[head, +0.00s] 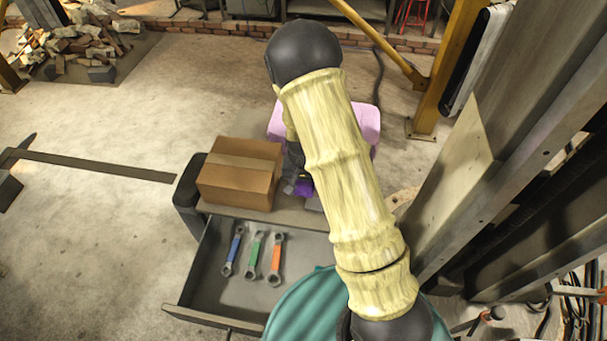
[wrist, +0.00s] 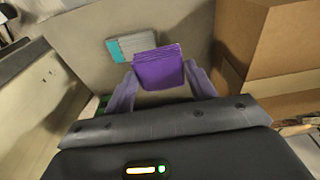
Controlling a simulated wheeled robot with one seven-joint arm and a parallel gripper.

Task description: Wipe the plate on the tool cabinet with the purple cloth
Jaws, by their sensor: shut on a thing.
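My gripper (wrist: 158,84) is shut on the folded purple cloth (wrist: 158,66), which sits between its two pale fingers. A bit of the cloth also shows in the head view (head: 303,188), just right of the cardboard box and partly behind my arm. The tool cabinet (head: 270,217) has a grey top, which fills the middle of the wrist view (wrist: 192,32). A flat grey and teal rectangular thing (wrist: 131,47) lies on it beside the cloth. I cannot tell whether this is the plate; I make out no round dish. I cannot tell whether the cloth touches the top.
The cardboard box (head: 240,173) stands on the cabinet close to my gripper. The cabinet's drawer (head: 215,290) is open and holds a blue wrench (head: 232,252), a green wrench (head: 254,256) and an orange wrench (head: 275,260). A steel column (head: 500,165) rises at the right.

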